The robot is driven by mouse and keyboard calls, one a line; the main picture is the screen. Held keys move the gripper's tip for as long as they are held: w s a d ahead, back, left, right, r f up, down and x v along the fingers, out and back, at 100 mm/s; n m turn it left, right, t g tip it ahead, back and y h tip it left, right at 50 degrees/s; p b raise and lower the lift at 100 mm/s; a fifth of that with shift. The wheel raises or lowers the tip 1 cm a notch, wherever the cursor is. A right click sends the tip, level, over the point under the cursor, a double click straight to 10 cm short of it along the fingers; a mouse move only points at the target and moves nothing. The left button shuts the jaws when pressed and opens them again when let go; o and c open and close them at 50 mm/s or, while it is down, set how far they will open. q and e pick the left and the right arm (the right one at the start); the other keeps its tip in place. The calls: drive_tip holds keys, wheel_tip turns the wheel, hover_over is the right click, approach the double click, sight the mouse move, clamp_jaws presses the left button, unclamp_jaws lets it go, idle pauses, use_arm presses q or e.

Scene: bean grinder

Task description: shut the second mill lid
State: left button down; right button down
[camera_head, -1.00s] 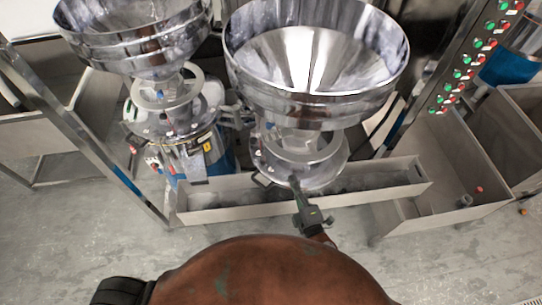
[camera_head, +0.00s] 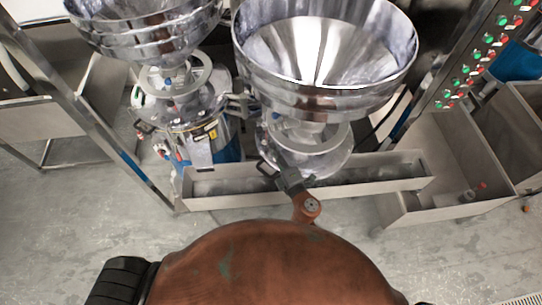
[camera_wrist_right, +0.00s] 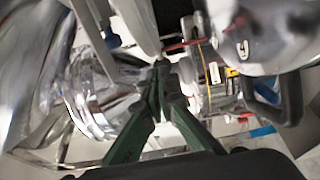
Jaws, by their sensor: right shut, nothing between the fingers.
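Two steel mills stand side by side under wide funnel hoppers, the left hopper (camera_head: 150,38) and the larger right hopper (camera_head: 325,88). The round metal body of the right mill (camera_head: 325,163) sits below its hopper. Which round part is the lid, and whether it is open, I cannot tell. My right gripper (camera_head: 271,160) is at the front left side of the right mill, close to a small dark handle (camera_head: 264,169); contact is unclear. In the right wrist view its green fingers (camera_wrist_right: 160,66) meet at the tips, empty, among shiny metal parts. My left gripper is out of view.
A long grey trough (camera_head: 220,201) runs below the mills. A steel post (camera_head: 120,160) slants at the left. An open metal bin (camera_head: 440,212) and a button panel (camera_head: 470,65) stand at the right. A dark handle loop (camera_wrist_right: 288,105) shows in the wrist view.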

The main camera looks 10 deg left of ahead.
drive_tip(key=shift+w+d, duration=0.4)
drive_tip(key=shift+d, duration=0.05)
drive_tip(key=shift+w+d, duration=0.1)
drive_tip(key=shift+d, duration=0.05)
